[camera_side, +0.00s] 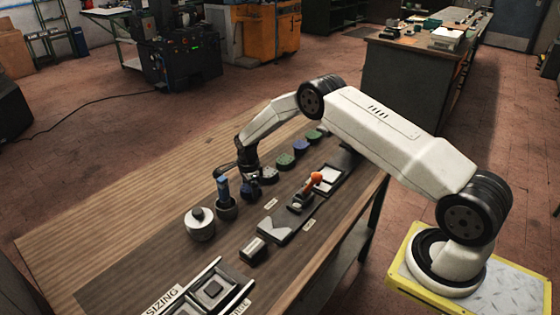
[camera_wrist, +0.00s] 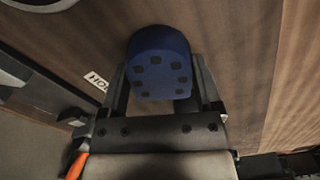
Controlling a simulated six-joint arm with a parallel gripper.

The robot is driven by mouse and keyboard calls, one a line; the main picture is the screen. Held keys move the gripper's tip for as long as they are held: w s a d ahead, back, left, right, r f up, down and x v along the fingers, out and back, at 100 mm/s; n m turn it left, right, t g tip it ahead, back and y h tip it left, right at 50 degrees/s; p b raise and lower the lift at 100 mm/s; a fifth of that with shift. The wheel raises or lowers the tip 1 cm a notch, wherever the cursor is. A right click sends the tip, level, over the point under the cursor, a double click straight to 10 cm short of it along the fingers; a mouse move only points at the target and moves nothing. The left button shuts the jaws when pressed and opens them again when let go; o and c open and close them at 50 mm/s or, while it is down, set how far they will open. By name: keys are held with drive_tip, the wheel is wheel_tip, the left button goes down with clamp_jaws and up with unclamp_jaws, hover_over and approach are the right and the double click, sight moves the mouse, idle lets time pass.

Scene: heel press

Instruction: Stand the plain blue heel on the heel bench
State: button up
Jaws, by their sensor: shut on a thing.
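A blue heel (camera_wrist: 160,62) with several dark round spots on its visible face sits between the two fingers of my gripper (camera_wrist: 162,82) in the wrist view. The fingers touch its sides. In the side view my gripper (camera_side: 251,178) is low over the left part of the dark work strip, and the held heel is mostly hidden there. I cannot tell for sure which fixture is the heel bench. A tray-like fixture (camera_side: 222,277) stands at the front beside the word SIZING.
Several green and blue heels, such as a green one (camera_side: 285,160), stand in a row behind my gripper. A blue upright piece in a dark cup (camera_side: 227,210) and a white lidded pot (camera_side: 200,229) stand in front. An orange-handled tool (camera_side: 314,181) lies to the right.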

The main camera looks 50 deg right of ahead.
sight(250, 188)
drive_tip(key=o, duration=1.1)
drive_tip(key=shift+f, duration=0.1)
wheel_tip(250, 188, up, 12)
drive_tip(key=shift+r, duration=0.2)
idle(0.3)
drive_tip(key=s+a+r+n+t, duration=0.1)
drive_tip(key=s+a+r+n, duration=0.25)
drive_tip(key=s+n, duration=0.25)
drive_tip(key=s+a+r+n, duration=0.3)
drive_tip(key=s+r+n, duration=0.1)
drive_tip(key=s+n, duration=0.2)
drive_tip(key=s+a+n+t, duration=0.1)
drive_tip(key=s+a+n, duration=0.3)
drive_tip(key=s+n, duration=0.6)
drive_tip(key=s, duration=0.6)
drive_tip(key=shift+s+r+t, duration=0.15)
drive_tip(key=shift+r+t, duration=0.15)
